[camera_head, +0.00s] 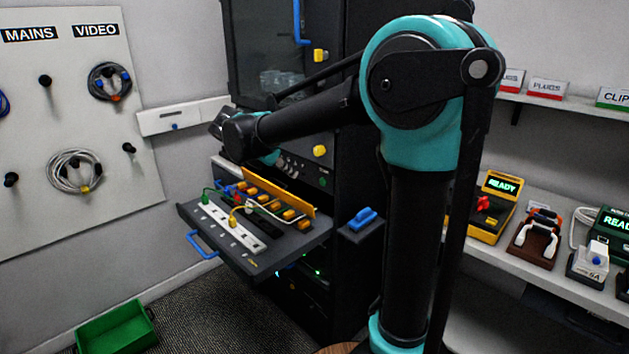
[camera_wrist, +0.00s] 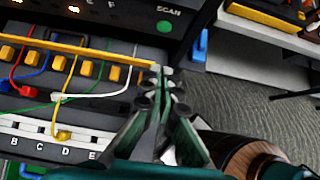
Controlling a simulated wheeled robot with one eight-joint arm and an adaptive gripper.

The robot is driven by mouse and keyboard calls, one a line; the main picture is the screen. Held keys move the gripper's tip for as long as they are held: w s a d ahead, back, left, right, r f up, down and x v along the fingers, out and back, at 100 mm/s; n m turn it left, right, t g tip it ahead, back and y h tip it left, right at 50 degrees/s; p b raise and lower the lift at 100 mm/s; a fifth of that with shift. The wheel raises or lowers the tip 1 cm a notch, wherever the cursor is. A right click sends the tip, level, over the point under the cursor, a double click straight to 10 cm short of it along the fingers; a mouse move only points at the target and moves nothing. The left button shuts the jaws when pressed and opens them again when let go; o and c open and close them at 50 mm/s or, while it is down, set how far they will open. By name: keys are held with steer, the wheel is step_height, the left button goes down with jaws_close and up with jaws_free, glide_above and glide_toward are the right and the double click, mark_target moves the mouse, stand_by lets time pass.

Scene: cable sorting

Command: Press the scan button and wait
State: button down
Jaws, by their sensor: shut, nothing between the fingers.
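The scan button is a small green button (camera_wrist: 164,26) under the word SCAN on the dark panel in the wrist view. It also shows as a green dot (camera_head: 322,182) on the rack in the head view. My gripper (camera_wrist: 167,75) is shut and empty. In the wrist view its fingertips point up towards the button and appear below it, with a gap in the picture. The true distance to the panel is hard to tell. In the head view my arm reaches left across the rack and the gripper is small and partly hidden.
A pulled-out tray (camera_head: 285,245) with a white socket strip (camera_head: 222,225), orange plugs and coloured cables lies below the panel. A yellow bar (camera_wrist: 75,48) runs along its back. A blue-handled block (camera_head: 362,218) sits beside it. A shelf with devices stands right; a green bin (camera_head: 115,328) stands on the floor.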

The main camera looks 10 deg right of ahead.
glide_toward(322, 185)
step_height(322, 185, down, 4)
steer(key=shift+w+d, duration=0.55)
steer(key=shift+d, duration=0.25)
steer(key=shift+w+d, duration=0.55)
steer(key=shift+d, duration=0.3)
